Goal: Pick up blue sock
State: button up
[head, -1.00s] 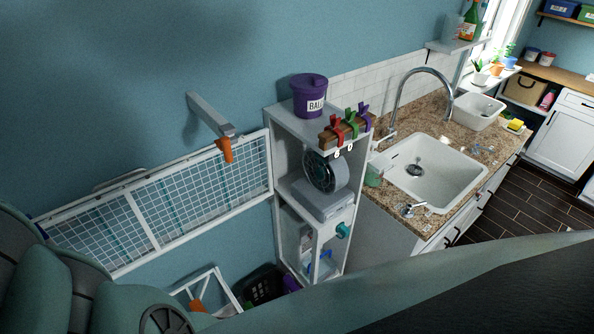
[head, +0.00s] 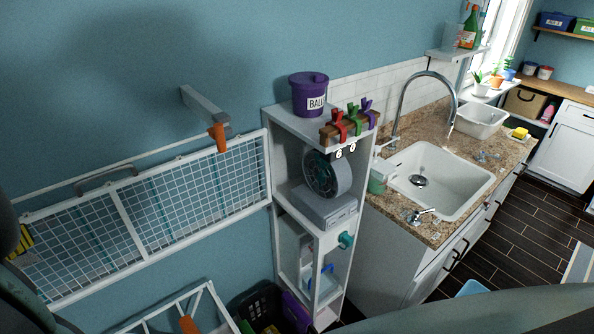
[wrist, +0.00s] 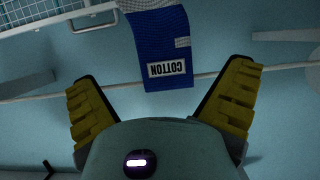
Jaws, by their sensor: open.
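A blue fabric item with an upside-down "COTTON" label, which looks like the blue sock (wrist: 160,35), is at the top centre of the wrist view. A greyer part of it runs off the top edge. My gripper (wrist: 164,74) is open, with its yellow ribbed fingers spread wide to either side of the sock's lower end. The fingers appear apart from it. In the head view, part of a yellow finger (head: 20,241) shows at the left edge by the wall rack. I cannot make out the sock in the head view.
A white wire-mesh rack (head: 131,186) is mounted on the wall, with an orange clip (head: 217,137) on a bracket above. A narrow shelf unit (head: 281,167) with a purple bin (head: 308,94) stands beside it. A sink counter (head: 432,225) is at right.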

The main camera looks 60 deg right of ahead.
jog(key=shift+w+d, duration=0.15)
jog(key=shift+w, duration=0.1)
jog(key=p, duration=0.4)
send_over(15, 271)
jog(key=shift+w+f, duration=0.25)
jog(key=shift+f, duration=0.9)
jog(key=c, duration=1.1)
notch_tip(15, 271, up, 18)
jog(key=p, duration=0.6)
